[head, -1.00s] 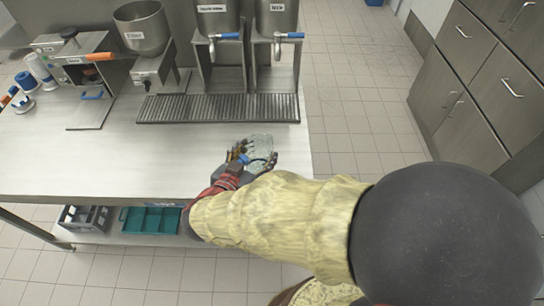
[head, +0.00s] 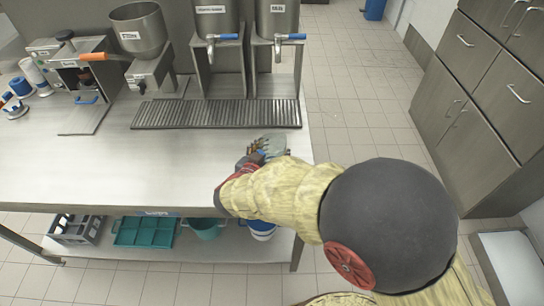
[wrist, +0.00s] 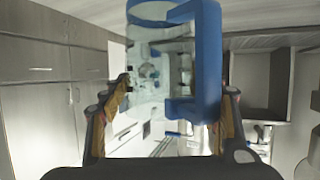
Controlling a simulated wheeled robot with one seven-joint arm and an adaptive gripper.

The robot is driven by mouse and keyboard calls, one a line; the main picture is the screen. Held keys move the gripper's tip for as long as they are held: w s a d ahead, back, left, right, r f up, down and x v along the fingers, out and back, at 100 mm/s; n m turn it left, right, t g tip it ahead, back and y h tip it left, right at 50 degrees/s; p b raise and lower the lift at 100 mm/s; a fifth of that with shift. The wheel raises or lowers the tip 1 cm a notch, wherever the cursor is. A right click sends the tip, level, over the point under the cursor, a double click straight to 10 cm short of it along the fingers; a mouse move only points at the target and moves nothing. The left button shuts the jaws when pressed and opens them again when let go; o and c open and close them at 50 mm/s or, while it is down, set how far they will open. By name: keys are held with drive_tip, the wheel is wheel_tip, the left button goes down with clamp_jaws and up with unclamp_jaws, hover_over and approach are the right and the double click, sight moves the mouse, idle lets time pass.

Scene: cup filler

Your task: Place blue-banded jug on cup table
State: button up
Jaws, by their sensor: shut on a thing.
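The blue-banded jug (wrist: 158,60) is clear, with a blue band at its rim and a blue handle, and it fills the middle of the wrist view. My gripper (wrist: 165,118) is shut on it, one finger on each side. In the head view the jug (head: 274,146) shows at the right end of the steel counter, partly hidden by my gripper (head: 262,152) and arm. I cannot tell from this angle how high it is above the counter. A pale flat top (head: 514,262) stands at the lower right; I cannot tell if it is the cup table.
The steel counter (head: 110,175) carries a drip grille (head: 215,114), two tap dispensers and a hopper machine (head: 140,35). Teal bins (head: 145,232) and a grey rack (head: 80,229) sit on its lower shelf. Open tiled floor (head: 370,130) separates it from grey cabinets (head: 485,100).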

drive_tip(key=shift+f, duration=0.75)
drive_tip(key=shift+f, duration=0.15)
drive_tip(key=o, duration=1.5)
